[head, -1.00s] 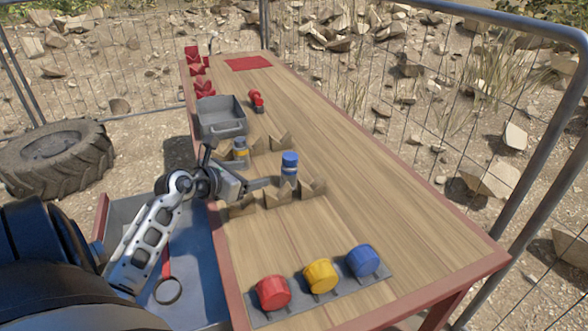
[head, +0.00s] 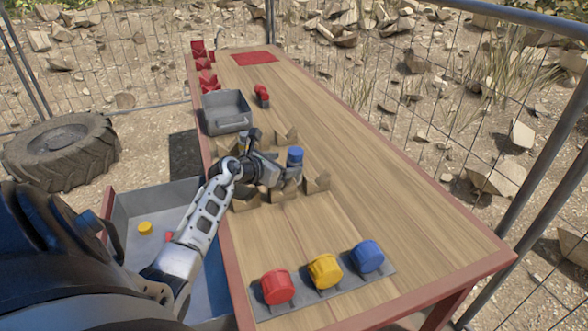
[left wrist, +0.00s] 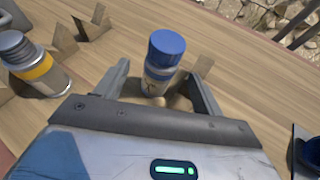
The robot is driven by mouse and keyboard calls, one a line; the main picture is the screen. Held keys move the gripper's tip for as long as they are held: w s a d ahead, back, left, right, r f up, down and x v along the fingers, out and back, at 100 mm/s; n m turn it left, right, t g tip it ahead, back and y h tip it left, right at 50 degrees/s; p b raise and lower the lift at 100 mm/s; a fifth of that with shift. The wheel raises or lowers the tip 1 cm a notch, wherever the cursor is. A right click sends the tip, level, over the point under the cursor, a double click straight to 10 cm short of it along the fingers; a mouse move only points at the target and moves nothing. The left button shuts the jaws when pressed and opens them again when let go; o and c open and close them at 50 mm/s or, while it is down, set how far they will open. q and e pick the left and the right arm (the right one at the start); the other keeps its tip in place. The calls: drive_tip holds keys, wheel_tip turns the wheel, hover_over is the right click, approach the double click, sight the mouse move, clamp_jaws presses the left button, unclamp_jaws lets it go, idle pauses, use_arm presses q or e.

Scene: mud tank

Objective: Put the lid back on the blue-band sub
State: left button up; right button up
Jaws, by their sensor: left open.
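A small bottle with a blue cap-like top and a blue band (left wrist: 158,78) stands upright between the two fingers in the left wrist view. Its blue top also shows in the head view (head: 295,156), among the wooden V-shaped holders. My left gripper (head: 285,172) is open, one finger on each side of the bottle; I cannot tell whether either finger touches it. The gripper also shows in the left wrist view (left wrist: 160,90). A yellow-band bottle (left wrist: 36,66) with a grey top lies tilted to the left. My right gripper is not in view.
Wooden holders (head: 318,184) surround the bottle. A grey bin (head: 226,112) stands behind. Red, yellow and blue (head: 367,256) cylinders sit on a grey rack at the table's front. A yellow round piece (head: 145,228) lies in the side tray. The table's right half is clear.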

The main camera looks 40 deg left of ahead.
sight(290, 162)
use_arm(q)
drive_tip(key=shift+x, duration=2.6)
drive_tip(key=shift+d+f, duration=0.1)
drive_tip(key=shift+c, duration=0.3)
drive_tip(key=c, duration=1.4)
